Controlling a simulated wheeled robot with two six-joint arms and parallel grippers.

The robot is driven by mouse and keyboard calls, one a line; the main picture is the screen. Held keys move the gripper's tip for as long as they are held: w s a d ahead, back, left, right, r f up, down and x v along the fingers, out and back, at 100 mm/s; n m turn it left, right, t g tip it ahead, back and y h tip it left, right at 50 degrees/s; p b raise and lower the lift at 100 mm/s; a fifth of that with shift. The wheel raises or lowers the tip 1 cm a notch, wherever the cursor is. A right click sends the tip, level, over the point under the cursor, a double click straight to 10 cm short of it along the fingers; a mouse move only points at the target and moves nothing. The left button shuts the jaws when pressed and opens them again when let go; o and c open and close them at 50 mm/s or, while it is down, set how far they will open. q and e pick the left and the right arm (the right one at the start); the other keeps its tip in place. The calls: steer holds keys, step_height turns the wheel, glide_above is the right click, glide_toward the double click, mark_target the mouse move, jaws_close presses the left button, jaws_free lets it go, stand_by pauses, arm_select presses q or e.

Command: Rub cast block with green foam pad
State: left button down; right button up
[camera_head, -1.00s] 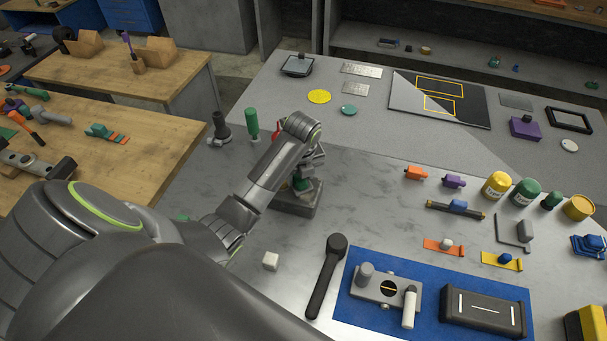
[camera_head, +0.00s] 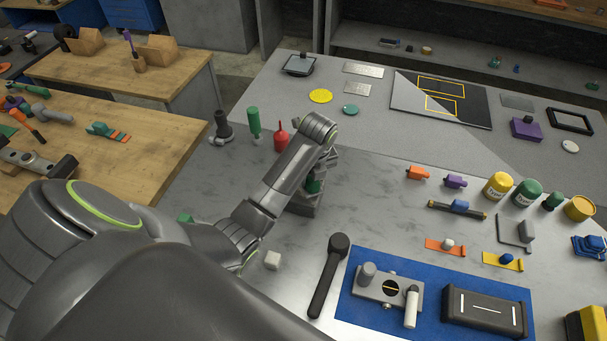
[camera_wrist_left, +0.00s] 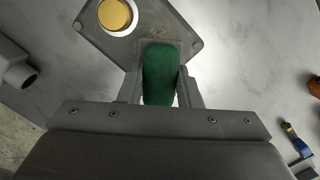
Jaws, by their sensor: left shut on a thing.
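My left gripper (camera_head: 322,172) is shut on the green foam pad (camera_head: 313,186), above the right part of the grey cast block (camera_head: 301,209). The arm hides much of the block. In the left wrist view the green pad (camera_wrist_left: 158,75) sits between the fingers (camera_wrist_left: 157,95), over the near edge of the block's top. The block's top (camera_wrist_left: 117,46) shows a round gold face (camera_wrist_left: 114,14) inside a pale ring. I cannot tell whether the pad touches the block. My right gripper is not in view.
A red bottle (camera_head: 281,139), a green-handled tool (camera_head: 254,122) and a dark grey tool (camera_head: 222,127) stand behind the arm.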

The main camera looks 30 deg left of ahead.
arm_select(q)
steer(key=shift+s+a+r, duration=0.1)
steer(key=shift+s+a, duration=0.05)
steer(key=shift+f, duration=0.3)
steer(key=shift+f+b, duration=0.35)
steer(key=shift+f, duration=0.5)
stand_by(0.4)
